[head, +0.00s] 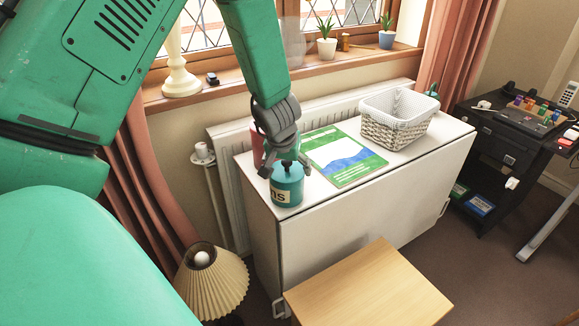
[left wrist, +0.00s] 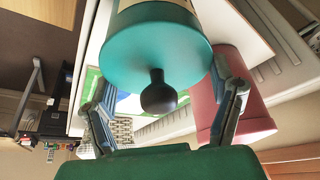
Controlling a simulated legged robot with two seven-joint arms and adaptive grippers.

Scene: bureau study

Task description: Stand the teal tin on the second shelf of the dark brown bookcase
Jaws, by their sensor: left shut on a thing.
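The teal tin (head: 287,187) has a cream label with dark letters and is upright at the near left corner of the white cabinet top. My left gripper (head: 284,167) is over it from above, with its fingers shut on the tin's top part. In the left wrist view, the teal lid (left wrist: 130,55) with its dark round knob (left wrist: 158,93) lies between the two fingers. I cannot tell whether the tin's base touches the cabinet. The dark brown bookcase does not show in either view. My right gripper is not in view.
A dull red canister (left wrist: 240,90) stands close beside the tin, mostly hidden in the head view. The white cabinet (head: 350,222) also bears a green-blue booklet (head: 343,158) and a white basket (head: 396,132). A wooden stool (head: 367,285) and lamp (head: 212,283) stand in front.

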